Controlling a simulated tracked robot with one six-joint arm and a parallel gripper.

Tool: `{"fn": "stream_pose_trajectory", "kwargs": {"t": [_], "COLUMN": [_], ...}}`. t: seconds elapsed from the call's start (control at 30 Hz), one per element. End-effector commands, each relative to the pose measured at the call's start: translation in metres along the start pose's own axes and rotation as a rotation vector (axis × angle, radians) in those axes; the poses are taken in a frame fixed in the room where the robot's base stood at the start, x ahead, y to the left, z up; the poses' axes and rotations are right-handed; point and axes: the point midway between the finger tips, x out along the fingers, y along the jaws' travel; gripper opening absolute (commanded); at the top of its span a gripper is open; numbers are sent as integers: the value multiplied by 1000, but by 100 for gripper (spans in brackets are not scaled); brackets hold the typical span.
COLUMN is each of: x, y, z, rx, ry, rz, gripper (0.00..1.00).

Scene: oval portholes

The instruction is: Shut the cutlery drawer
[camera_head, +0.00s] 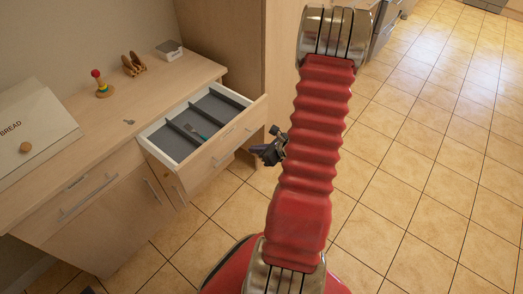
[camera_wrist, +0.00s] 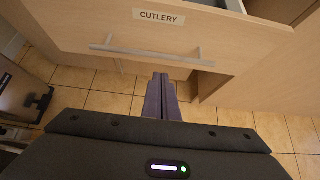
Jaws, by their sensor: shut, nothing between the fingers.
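The cutlery drawer (camera_head: 222,146) stands pulled out of the counter in the head view, with grey dividers and a teal utensil (camera_head: 203,135) inside. In the wrist view the drawer front (camera_wrist: 215,28) bears a label reading CUTLERY and a bar handle (camera_wrist: 150,54). My gripper (camera_head: 268,152) is in front of the drawer front in the head view, partly hidden behind my red arm. In the wrist view my gripper's fingers (camera_wrist: 161,84) are together and empty, pointing toward the front just below the handle. I cannot tell whether they touch it.
A bread box (camera_head: 38,125), a stacking toy (camera_head: 101,86), a wooden holder (camera_head: 133,65) and a small grey-topped box (camera_head: 170,50) stand on the counter (camera_head: 95,132). A tall cabinet (camera_head: 232,45) rises behind the drawer. The tiled floor (camera_head: 420,170) at right is clear.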

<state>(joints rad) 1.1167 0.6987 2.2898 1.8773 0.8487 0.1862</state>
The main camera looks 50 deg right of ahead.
Motion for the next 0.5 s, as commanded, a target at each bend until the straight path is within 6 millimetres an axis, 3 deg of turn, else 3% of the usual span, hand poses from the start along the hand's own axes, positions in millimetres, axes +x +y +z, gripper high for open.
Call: {"fn": "stream_pose_trajectory", "kwargs": {"t": [0.3, 0.5], "x": [36, 45], "y": [1, 1], "z": [14, 18], "rx": [-2, 0], "ry": [0, 0], "rz": [2, 1], "gripper": [0, 0]}}
